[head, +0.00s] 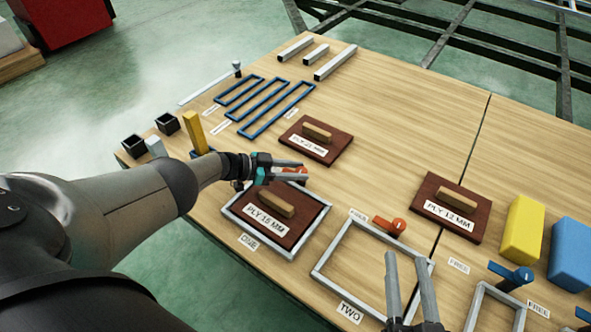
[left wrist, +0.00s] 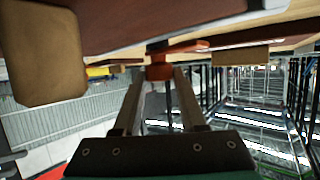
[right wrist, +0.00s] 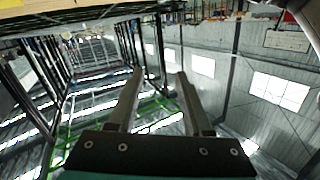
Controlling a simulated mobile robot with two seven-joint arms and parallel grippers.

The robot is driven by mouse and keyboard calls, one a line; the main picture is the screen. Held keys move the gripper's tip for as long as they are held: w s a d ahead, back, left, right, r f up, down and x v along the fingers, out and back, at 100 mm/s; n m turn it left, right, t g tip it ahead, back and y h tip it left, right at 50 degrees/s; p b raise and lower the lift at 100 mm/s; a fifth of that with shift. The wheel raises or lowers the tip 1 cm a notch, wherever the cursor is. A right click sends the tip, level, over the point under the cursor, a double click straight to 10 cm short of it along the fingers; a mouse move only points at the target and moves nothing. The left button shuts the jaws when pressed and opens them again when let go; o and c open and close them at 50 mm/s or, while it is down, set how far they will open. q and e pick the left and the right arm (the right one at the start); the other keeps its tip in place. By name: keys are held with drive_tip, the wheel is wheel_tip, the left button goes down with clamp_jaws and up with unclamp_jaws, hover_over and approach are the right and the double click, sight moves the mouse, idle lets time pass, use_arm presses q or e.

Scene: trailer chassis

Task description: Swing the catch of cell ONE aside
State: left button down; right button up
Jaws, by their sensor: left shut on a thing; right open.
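Cell ONE is a grey frame (head: 316,226) with a dark red PLY 15 MM panel (head: 248,219) and wooden grip in it. The red-orange catch (head: 301,170) is at its far edge, partly hidden by my left gripper (head: 304,172). In the left wrist view the fingers are shut on the catch's round knob (left wrist: 160,71); its flat orange arm (left wrist: 185,47) reaches to the right above them. My right gripper (head: 405,259) is open and empty over cell TWO, and shows only background in its own view (right wrist: 159,75).
Empty frame TWO (head: 326,282) has its own orange catch (head: 390,225). A blue catch (head: 514,275) tops another frame at right. Panels PLY 21 MM (head: 337,152) and PLY 12 MM (head: 430,208), yellow (head: 522,230) and blue blocks (head: 571,254) lie around.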

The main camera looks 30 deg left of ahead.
use_arm(q)
drive_tip(key=shift+w+d+r, duration=0.2)
drive_tip(key=shift+d, duration=0.05)
drive_tip(key=c, duration=0.8)
unclamp_jaws()
drive_tip(key=o, duration=0.3)
drive_tip(key=shift+s+f, duration=0.1)
drive_tip(key=shift+o, duration=0.2)
drive_tip(key=shift+a, duration=0.1)
drive_tip(key=shift+s+a, duration=0.1)
